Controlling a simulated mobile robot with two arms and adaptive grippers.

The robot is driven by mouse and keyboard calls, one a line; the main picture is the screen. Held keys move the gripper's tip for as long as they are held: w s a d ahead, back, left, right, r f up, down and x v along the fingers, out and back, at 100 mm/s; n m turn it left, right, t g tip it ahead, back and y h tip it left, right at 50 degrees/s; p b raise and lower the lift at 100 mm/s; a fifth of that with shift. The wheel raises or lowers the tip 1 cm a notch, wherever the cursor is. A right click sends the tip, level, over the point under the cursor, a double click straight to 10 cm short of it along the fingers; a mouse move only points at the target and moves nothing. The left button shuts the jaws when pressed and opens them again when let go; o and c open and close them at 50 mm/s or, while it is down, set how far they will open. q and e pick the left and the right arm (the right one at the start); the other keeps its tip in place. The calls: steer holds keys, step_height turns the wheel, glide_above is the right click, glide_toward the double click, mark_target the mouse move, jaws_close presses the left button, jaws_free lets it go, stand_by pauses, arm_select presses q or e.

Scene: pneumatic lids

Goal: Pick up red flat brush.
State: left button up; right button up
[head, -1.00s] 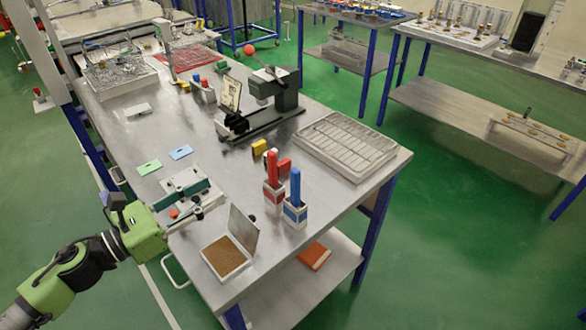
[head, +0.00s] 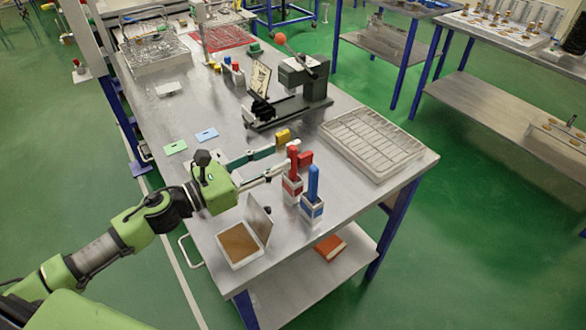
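The red flat brush (head: 293,160) stands upright in a white holder with a red band (head: 292,188), near the table's right front. My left gripper (head: 284,156) comes in from the left with its two long fingers apart, one teal and one pale. Its fingertips are close to the brush handle. The gap between them looks empty, and I cannot tell whether either finger touches the brush. My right gripper is out of view.
A blue brush (head: 313,182) stands in its own holder (head: 311,208) just right of the red one. A yellow block (head: 283,136) and a red block (head: 305,160) are close behind. A divided tray (head: 373,143) lies to the right; an open-lidded box (head: 239,245) stands in front.

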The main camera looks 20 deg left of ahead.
mark_target(289, 151)
arm_select(q)
steer(key=shift+w+d, duration=0.2)
steer(key=shift+w, duration=0.05)
steer(key=shift+w+d+r+p, duration=0.2)
steer(key=shift+w+r+p, duration=0.05)
steer(key=shift+p, duration=0.25)
steer(key=p+x, duration=0.2)
steer(key=x, duration=0.1)
steer(key=shift+w+d+r, duration=0.1)
steer(key=shift+d+r, duration=0.05)
steer(key=shift+d, duration=0.05)
steer(key=shift+w+d, duration=0.35)
steer(key=shift+w, duration=0.05)
steer(key=shift+c, duration=0.7)
jaws_close()
